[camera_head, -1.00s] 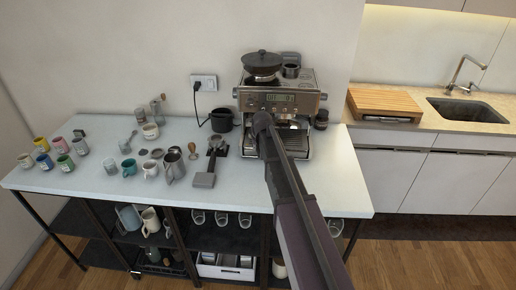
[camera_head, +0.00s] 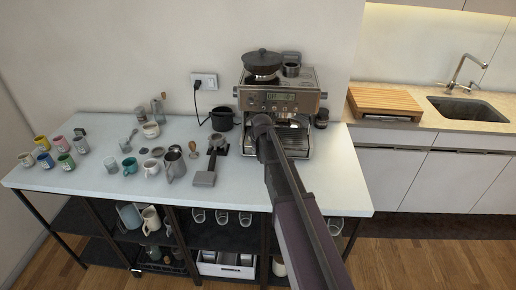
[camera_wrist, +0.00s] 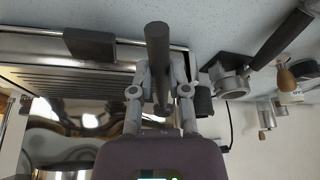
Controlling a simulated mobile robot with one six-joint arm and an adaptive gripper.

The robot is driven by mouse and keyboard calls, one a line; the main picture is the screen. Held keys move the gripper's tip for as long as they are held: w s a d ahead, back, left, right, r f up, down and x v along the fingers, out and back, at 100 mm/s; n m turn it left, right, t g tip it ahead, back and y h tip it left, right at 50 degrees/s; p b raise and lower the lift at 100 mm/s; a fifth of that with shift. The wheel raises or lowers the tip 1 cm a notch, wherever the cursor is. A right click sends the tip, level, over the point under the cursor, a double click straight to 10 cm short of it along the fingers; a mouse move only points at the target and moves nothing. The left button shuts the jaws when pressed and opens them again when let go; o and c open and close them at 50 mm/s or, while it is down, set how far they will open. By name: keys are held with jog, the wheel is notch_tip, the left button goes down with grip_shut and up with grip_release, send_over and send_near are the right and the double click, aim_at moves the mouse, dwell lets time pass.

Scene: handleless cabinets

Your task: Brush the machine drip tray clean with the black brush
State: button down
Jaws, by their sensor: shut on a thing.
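The espresso machine (camera_head: 302,103) stands at the right end of the white table. Its drip tray (camera_head: 299,149) is partly hidden behind my arm in the head view. In the wrist view the slatted metal drip tray (camera_wrist: 65,80) fills the left side. My gripper (camera_wrist: 158,75) is shut on the dark cylindrical handle of the black brush (camera_wrist: 157,40), beside the right end of the tray. The bristles are not visible, and I cannot tell whether they touch the tray. In the head view my gripper is hidden by my arm.
A dark block (camera_wrist: 90,44) sits at the tray's edge. A metal pitcher (camera_head: 174,168), a black container (camera_head: 222,119) and several mugs stand left of the machine. The table's front right is clear.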

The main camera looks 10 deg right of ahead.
jog(key=s+a, duration=0.3)
jog(key=s, duration=0.6)
jog(key=shift+s+r+p, duration=0.2)
jog(key=shift+r+p, duration=0.15)
jog(key=shift+r, duration=0.05)
dwell(0.7)
jog(key=shift+w+d+r+p, duration=0.15)
jog(key=shift+w+r+p, duration=0.15)
jog(key=shift+w, duration=0.2)
jog(key=shift+w+d+r+p, duration=0.15)
jog(key=shift+w+r+p, duration=0.1)
jog(key=shift+w, duration=0.25)
jog(key=shift+w+d+f, duration=0.1)
jog(key=shift+w, duration=0.1)
jog(key=shift+w+d+f+b, duration=0.3)
jog(key=shift+w+d, duration=0.2)
jog(key=shift+w, duration=1)
jog(key=shift+w+d+f+b, duration=0.3)
jog(key=shift+w+d, duration=0.15)
jog(key=shift+w, duration=1.05)
jog(key=shift+w+d+f+b, duration=0.3)
jog(key=shift+w+d, duration=0.2)
jog(key=shift+w, duration=1)
jog(key=shift+f+b, duration=0.6)
jog(key=shift+b, duration=0.05)
